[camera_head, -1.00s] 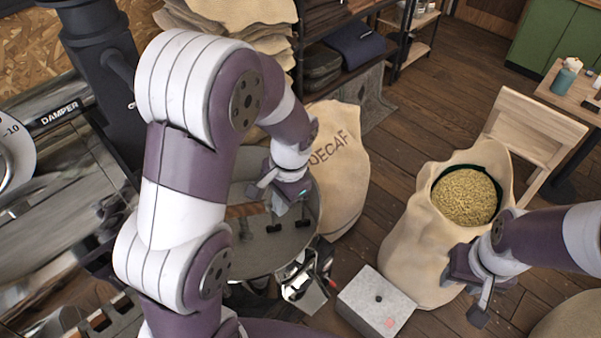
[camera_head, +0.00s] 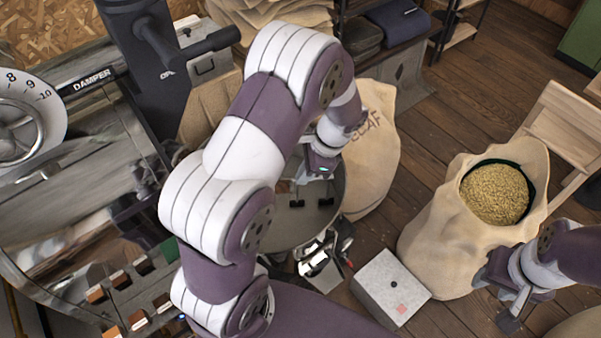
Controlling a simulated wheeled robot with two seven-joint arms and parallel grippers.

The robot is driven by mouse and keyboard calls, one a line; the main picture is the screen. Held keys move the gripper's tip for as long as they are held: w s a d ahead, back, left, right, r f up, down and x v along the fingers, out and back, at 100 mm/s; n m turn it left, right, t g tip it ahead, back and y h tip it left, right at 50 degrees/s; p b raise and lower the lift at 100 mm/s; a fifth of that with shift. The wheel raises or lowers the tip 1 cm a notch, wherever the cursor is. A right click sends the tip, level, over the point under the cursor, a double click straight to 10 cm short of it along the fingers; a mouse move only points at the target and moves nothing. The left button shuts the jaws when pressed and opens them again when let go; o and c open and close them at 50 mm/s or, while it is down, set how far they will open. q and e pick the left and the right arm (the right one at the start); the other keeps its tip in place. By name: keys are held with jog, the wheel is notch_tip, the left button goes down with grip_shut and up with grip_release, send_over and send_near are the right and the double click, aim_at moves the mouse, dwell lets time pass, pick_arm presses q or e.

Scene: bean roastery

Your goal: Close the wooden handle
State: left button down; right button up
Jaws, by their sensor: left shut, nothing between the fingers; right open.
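I cannot make out the wooden handle for certain; a small brown patch (camera_head: 283,187) beside my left arm, over the round metal tray (camera_head: 312,215), may be part of it. My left arm hides much of the roaster's front and the tray. My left gripper (camera_head: 303,174) is above the tray, its fingers partly hidden by its own arm; it is shut and empty. My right gripper (camera_head: 507,302) is open and empty in front of the open sack of beans (camera_head: 440,225).
The roaster (camera_head: 70,205) with its damper dial (camera_head: 28,120) fills the left. A decaf sack (camera_head: 375,165) stands behind the tray. A grey box (camera_head: 388,287) sits on the floor between tray and bean sack. Wooden floor (camera_head: 455,105) is clear behind the sacks.

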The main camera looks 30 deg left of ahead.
pick_arm(q)
jog(key=s+a, duration=0.2)
jog(key=a, duration=0.1)
jog(key=s+a, duration=0.2)
jog(key=a, duration=0.1)
jog(key=s+a+p, duration=0.1)
jog(key=s+a, duration=0.2)
jog(key=a, duration=0.1)
jog(key=shift+s+a, duration=0.1)
dwell(0.3)
